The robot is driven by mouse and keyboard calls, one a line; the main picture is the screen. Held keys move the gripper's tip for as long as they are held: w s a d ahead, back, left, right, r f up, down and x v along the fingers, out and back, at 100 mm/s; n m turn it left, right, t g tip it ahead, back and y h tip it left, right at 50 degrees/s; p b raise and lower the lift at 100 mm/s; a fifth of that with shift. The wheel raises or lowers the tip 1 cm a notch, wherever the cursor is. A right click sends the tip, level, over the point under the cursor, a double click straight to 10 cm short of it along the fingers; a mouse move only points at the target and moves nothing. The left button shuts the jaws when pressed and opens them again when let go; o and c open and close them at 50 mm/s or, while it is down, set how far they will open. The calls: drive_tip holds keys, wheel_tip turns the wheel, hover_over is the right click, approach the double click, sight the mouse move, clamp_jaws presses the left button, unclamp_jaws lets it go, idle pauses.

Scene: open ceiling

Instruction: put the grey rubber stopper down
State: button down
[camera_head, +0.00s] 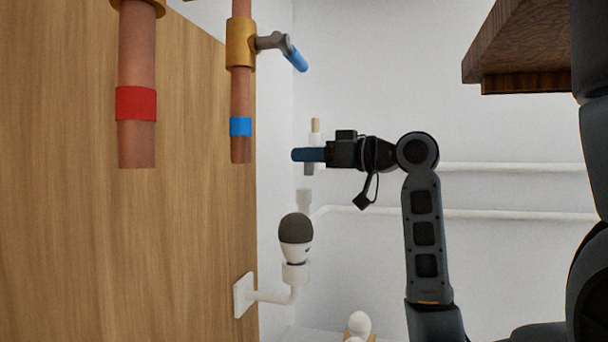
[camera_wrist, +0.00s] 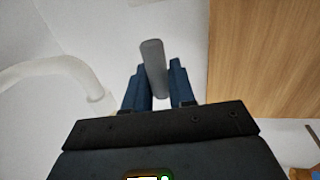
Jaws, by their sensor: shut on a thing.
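The grey rubber stopper (camera_wrist: 153,62) is a smooth grey cylinder between my blue fingers in the wrist view. My gripper (camera_wrist: 160,88) is shut on it, and its far end sticks out past the fingertips. In the head view my gripper (camera_head: 299,155) points left, in mid-air, to the right of the blue-banded copper pipe's lower end. A small grey piece of the stopper (camera_head: 308,169) shows just below the fingers; the rest is hidden behind them.
Copper pipes with a red band (camera_head: 136,103) and a blue band (camera_head: 241,126) hang before a wooden panel (camera_head: 60,230). Below my gripper is a white wall fitting with a dark grey dome (camera_head: 296,229). White pipes (camera_head: 480,167) run along the back wall. A wooden shelf (camera_head: 525,45) is upper right.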

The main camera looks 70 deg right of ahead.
drive_tip(key=shift+w+a+f, duration=0.3)
drive_tip(key=shift+w+f, duration=0.05)
drive_tip(key=shift+w, duration=0.1)
drive_tip(key=shift+f+p, duration=0.4)
drive_tip(key=shift+f, duration=1.55)
drive_tip(key=shift+f, duration=0.2)
drive_tip(key=c, duration=0.9)
unclamp_jaws()
drive_tip(key=shift+c, duration=0.2)
drive_tip(key=shift+r, duration=0.1)
drive_tip(key=shift+r, duration=0.25)
drive_tip(key=s+a+b, duration=0.1)
drive_tip(key=s+b, duration=0.1)
drive_tip(key=s, duration=1)
drive_tip(key=shift+a+f+b, duration=0.15)
drive_tip(key=shift+a+b, duration=0.05)
drive_tip(key=shift+b, duration=0.1)
